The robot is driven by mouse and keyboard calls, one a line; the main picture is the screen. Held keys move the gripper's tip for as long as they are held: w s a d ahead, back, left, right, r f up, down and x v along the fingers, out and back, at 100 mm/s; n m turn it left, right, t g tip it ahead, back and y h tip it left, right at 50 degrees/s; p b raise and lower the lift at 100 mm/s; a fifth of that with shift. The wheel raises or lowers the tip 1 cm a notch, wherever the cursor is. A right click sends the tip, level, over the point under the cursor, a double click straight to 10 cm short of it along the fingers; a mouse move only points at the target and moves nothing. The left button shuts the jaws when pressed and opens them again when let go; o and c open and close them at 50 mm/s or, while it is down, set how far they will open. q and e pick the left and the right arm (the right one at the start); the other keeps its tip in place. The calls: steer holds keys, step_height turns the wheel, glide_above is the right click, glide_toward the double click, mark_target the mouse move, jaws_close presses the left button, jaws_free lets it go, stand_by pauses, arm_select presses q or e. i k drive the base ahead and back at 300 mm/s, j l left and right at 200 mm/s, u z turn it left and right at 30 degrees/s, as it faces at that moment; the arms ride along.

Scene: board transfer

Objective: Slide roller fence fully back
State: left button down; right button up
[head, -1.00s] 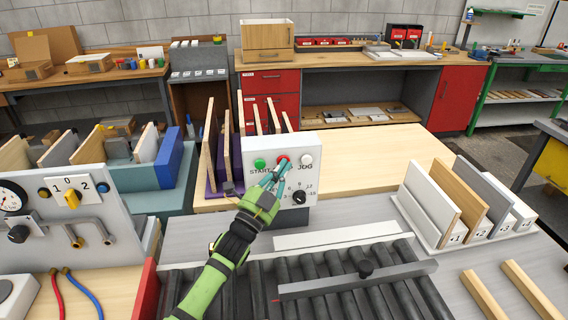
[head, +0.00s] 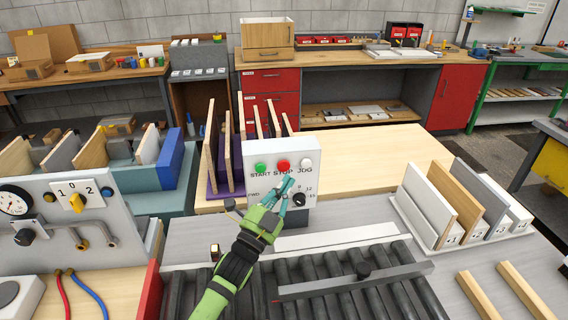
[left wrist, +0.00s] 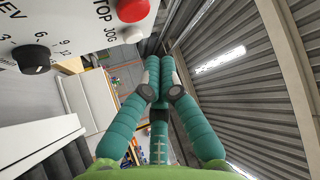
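My right gripper is out of view.
A white strip (head: 335,238) runs behind the rollers. A rack of boards (head: 448,243) stands at right, with two loose wooden bars (head: 525,290) nearer. Upright boards (head: 211,150) stand left of the control box. A valve panel (head: 95,200) is at left.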

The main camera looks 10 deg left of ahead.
mark_target(364, 277)
steer(key=k, duration=1.5)
